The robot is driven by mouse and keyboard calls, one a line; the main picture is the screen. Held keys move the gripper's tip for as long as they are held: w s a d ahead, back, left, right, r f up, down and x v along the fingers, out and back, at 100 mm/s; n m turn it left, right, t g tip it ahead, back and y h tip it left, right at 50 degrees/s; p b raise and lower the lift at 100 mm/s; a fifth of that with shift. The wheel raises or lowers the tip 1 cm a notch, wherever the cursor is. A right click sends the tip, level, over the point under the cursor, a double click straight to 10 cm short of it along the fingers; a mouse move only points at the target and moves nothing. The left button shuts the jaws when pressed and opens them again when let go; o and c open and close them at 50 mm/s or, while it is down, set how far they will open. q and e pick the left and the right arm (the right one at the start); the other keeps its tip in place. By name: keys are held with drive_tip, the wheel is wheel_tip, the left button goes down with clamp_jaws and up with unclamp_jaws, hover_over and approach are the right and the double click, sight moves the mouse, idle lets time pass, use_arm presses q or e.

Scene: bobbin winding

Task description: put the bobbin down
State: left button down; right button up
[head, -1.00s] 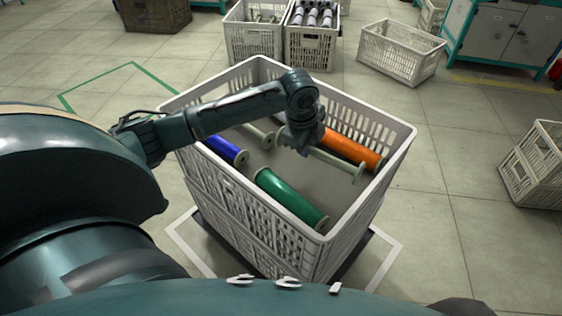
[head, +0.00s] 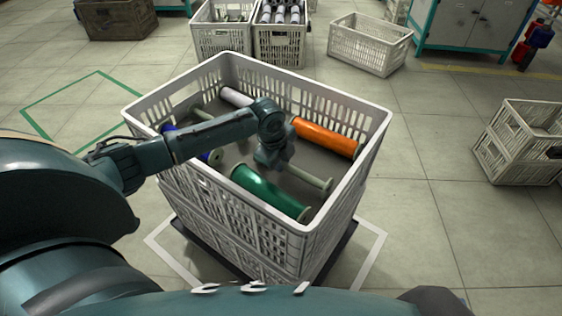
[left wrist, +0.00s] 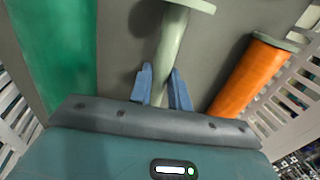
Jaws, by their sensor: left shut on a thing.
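A bare pale green bobbin (head: 309,178) is in my left gripper (head: 272,160), low inside a white crate (head: 337,212). It lies between a green-wound bobbin (head: 268,192) and an orange-wound bobbin (head: 326,138), roughly parallel to both. In the left wrist view the blue fingers (left wrist: 162,88) are shut around the shaft of the pale bobbin (left wrist: 173,38). Its near end is hidden by the gripper. I cannot tell whether it touches the crate floor. My right gripper is not in view.
A lilac-white bobbin (head: 236,97) and a partly hidden blue bobbin (head: 212,157) also lie in the crate. The crate walls surround my gripper. More crates (head: 370,48) and a cabinet (head: 466,25) stand behind.

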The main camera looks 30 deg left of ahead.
use_arm(q)
drive_tip(key=c, duration=1.3)
unclamp_jaws()
drive_tip(key=p+v, duration=0.3)
drive_tip(key=v, duration=0.9)
drive_tip(key=shift+r, duration=0.1)
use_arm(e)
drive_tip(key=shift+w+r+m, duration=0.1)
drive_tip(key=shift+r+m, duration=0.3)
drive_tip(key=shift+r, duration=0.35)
